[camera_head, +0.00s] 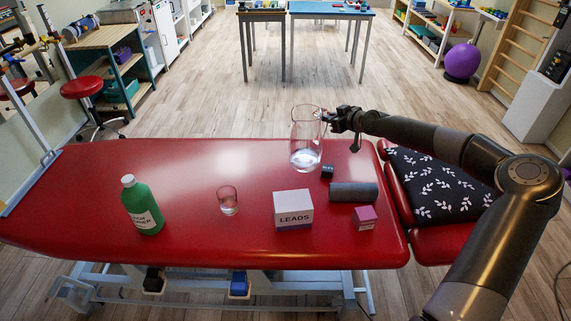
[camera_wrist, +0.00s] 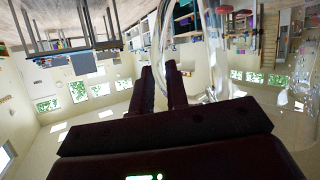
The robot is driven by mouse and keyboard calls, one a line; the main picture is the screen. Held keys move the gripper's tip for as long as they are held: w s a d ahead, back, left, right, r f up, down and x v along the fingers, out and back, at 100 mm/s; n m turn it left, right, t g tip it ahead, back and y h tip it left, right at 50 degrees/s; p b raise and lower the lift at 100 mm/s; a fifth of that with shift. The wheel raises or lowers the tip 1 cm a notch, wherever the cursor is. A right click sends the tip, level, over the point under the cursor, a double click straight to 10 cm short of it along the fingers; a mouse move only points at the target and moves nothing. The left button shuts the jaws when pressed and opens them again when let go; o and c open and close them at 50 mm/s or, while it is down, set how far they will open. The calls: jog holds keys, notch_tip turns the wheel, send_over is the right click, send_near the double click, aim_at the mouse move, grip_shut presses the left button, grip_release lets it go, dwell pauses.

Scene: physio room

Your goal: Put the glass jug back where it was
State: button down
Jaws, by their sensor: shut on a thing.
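The clear glass jug (camera_head: 306,142) is upright at the far edge of the red couch (camera_head: 110,215), right of the couch's middle. My gripper (camera_head: 328,119) reaches in from the right and is shut on the jug at its handle side. In the wrist view my gripper's two dark fingers (camera_wrist: 163,88) point away from the camera, with the jug's handle and clear wall (camera_wrist: 212,65) at and right of them. I cannot tell whether the jug's base touches the couch or hangs just above it.
A glass tumbler (camera_head: 228,200) and a green bottle (camera_head: 142,206) stand further left. The couch's far left is clear.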

jog(key=w+a+f, duration=0.4)
jog(key=a+f, duration=0.6)
jog(key=shift+w+a+f, duration=0.2)
jog(key=shift+w+f, duration=0.1)
jog(key=shift+w, duration=0.05)
jog(key=c, duration=1.4)
grip_release()
jog(key=shift+f, duration=0.15)
jog(key=shift+s, duration=0.1)
